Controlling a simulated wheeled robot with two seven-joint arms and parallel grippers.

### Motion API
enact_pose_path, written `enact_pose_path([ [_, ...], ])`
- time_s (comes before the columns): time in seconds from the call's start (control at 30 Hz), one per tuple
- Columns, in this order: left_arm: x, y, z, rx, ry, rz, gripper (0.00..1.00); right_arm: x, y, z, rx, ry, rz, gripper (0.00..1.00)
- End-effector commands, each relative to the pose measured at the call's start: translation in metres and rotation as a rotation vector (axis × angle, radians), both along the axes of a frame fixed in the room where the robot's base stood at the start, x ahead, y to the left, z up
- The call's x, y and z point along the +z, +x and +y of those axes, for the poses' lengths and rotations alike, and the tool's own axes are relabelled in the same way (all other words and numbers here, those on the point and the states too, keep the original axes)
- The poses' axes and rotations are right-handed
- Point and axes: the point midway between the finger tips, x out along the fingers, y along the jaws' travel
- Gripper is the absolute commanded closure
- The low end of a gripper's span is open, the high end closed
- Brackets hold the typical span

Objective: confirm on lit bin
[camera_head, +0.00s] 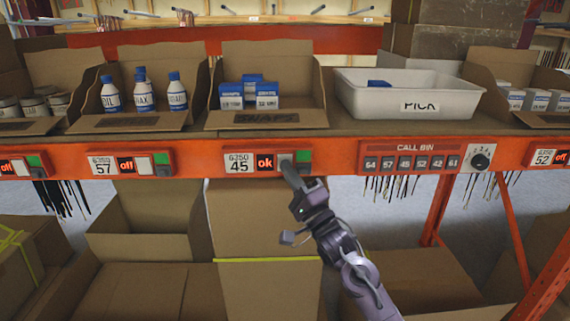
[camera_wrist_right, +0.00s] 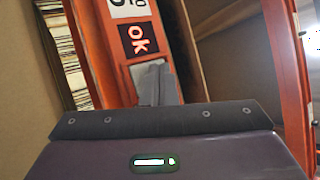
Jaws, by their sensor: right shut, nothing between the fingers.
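The bin module under the middle cardboard bin has a label plate (camera_head: 239,162) reading 6350 45 and a small display (camera_head: 265,162) reading "ok" in red. The display also shows in the right wrist view (camera_wrist_right: 138,40). A grey button is right of the display, and a green square (camera_head: 304,156) is beside it. My right gripper (camera_head: 288,166) is shut and empty, its tip at the grey button and partly hiding it. Whether it touches cannot be told. The cardboard bin (camera_head: 262,119) above holds several blue and white boxes (camera_head: 266,95). My left gripper is not in view.
Neighbouring modules read 57 "off" (camera_head: 126,164) at left and 52 "off" (camera_head: 561,157) at right. A CALL BIN panel (camera_head: 412,159) with a knob is to the right. A white PICK tote (camera_head: 405,95) holds a blue item. Cardboard boxes (camera_head: 150,290) fill the space below.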

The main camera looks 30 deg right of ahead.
Motion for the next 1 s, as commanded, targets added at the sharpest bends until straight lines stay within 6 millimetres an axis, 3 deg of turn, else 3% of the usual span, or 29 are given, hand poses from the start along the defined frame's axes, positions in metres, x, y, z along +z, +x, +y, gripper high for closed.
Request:
enact_pose_path([
  [0.73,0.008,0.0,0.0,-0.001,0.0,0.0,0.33,0.0,-0.017,0.01,-0.001,0.001,0.001,1.0],
  [1.0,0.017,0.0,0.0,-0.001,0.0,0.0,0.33,0.0,-0.039,0.023,-0.001,0.001,0.002,1.0],
])
